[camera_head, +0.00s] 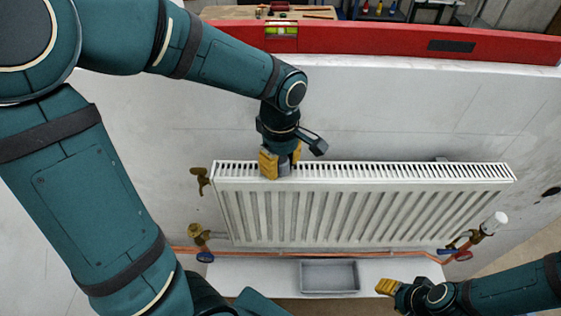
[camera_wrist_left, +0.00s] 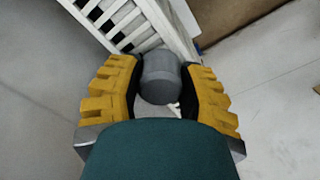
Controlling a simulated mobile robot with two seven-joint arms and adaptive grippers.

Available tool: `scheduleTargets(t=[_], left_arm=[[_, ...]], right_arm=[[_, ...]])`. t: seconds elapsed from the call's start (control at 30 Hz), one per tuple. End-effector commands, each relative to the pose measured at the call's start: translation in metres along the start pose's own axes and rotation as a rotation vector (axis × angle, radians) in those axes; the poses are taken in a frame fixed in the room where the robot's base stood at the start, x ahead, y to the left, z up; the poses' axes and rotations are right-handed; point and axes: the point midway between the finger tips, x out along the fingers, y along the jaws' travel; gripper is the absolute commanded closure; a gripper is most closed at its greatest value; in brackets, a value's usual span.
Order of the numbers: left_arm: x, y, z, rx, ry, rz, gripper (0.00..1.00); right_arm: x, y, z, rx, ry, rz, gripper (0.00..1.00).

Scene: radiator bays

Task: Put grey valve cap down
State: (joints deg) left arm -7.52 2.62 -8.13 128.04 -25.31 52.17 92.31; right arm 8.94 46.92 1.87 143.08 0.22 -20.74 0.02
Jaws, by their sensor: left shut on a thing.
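My left gripper (camera_head: 283,164) is shut on the grey valve cap (camera_head: 284,162), by the top left part of the white radiator (camera_head: 360,205). In the left wrist view the cap (camera_wrist_left: 160,78) is a dark grey rounded cylinder between the yellow fingers, with the radiator's top grille just beyond it. A grey tray (camera_head: 330,279) lies on the white ledge below the radiator, and it looks empty. My right gripper (camera_head: 388,287) is at the lower right, right of the tray; whether its fingers are apart is too small to tell.
Brass valves stand at the radiator's lower left (camera_head: 200,236) and lower right, the latter with a white head (camera_head: 494,222). Another brass fitting (camera_head: 200,180) is at the upper left. Copper pipe (camera_head: 320,254) runs below the radiator. A red spirit level (camera_head: 400,40) lies along the wall top.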

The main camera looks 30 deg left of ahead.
Motion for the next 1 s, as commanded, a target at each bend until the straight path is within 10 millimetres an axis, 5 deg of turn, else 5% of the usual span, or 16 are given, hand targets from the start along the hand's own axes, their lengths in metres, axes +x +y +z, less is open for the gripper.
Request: scheduleTargets(t=[0.2,0.23,0.3,0.73,1.0], left_arm=[[0.004,0.000,0.000,0.000,0.000,0.000,0.74],[0.003,0.000,0.000,0.000,0.000,0.000,0.52],[0.003,0.000,0.000,0.000,0.000,0.000,0.32],[-0.005,0.000,0.000,0.000,0.000,0.002,0.32],[-0.056,0.001,0.000,0.001,0.001,0.005,0.32]], right_arm=[[0.004,0.001,0.001,0.000,0.000,0.000,0.53],[0.004,0.001,0.001,0.000,0.000,0.001,0.53],[0.003,0.001,0.000,0.000,0.000,0.001,0.53],[-0.002,0.000,0.000,0.000,0.000,0.000,0.53],[-0.005,-0.002,-0.001,0.000,0.000,-0.001,0.53]])
